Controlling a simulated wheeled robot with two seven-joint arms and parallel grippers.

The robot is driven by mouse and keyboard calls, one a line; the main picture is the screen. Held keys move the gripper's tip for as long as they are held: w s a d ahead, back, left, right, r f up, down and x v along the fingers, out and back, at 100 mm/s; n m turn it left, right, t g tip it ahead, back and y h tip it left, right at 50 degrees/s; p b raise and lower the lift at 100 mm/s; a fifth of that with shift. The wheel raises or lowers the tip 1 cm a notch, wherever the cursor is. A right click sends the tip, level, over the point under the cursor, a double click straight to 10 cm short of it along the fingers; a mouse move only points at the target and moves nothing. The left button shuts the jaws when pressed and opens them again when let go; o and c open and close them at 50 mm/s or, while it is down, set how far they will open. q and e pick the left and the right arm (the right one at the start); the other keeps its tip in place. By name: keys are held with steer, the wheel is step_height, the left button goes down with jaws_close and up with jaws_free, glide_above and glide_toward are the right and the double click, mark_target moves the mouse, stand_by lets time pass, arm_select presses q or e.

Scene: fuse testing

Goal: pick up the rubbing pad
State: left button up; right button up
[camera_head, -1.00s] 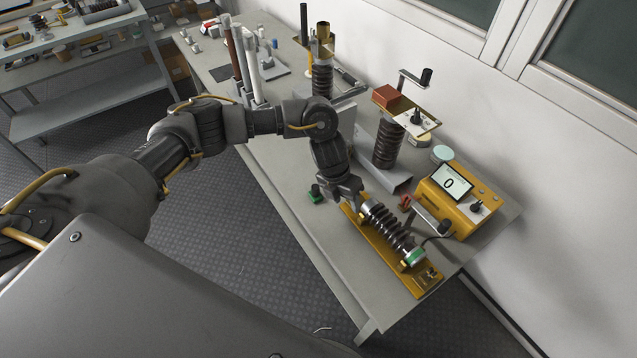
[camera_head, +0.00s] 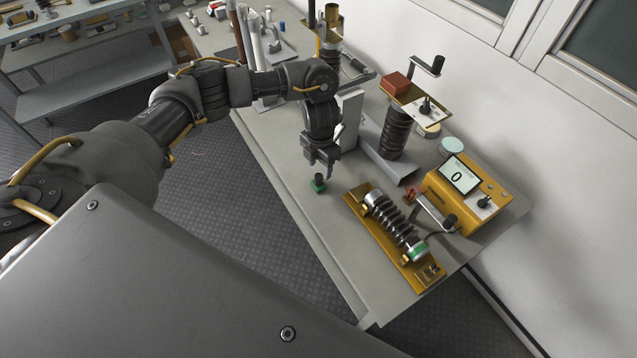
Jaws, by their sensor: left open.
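A small green pad with a black knob (camera_head: 318,184), which looks like the rubbing pad, lies on the grey table near its front edge, knob up. My left gripper (camera_head: 321,166) points down just above and behind it, its fingers open and close to the knob. I cannot tell whether a finger touches the knob. Nothing shows between the fingers. My right gripper is out of view.
A yellow base (camera_head: 365,217) holding a dark ribbed fuse (camera_head: 397,222) lies right of the pad. A yellow meter (camera_head: 465,190) reading 0 stands beyond it. A ribbed stand with a crank (camera_head: 394,140) and a grey channel (camera_head: 383,163) are behind. Bare table lies in front.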

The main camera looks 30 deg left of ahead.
mark_target(319, 176)
arm_select(q)
steer(key=f, duration=0.4)
steer(key=shift+s+a+f+p, duration=0.1)
steer(key=shift+s+f+p, duration=0.15)
steer(key=shift+f+p, duration=0.05)
steer(key=shift+f, duration=0.3)
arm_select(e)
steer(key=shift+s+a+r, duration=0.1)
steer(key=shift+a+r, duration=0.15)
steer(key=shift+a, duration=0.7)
arm_select(q)
steer(key=shift+c, duration=0.2)
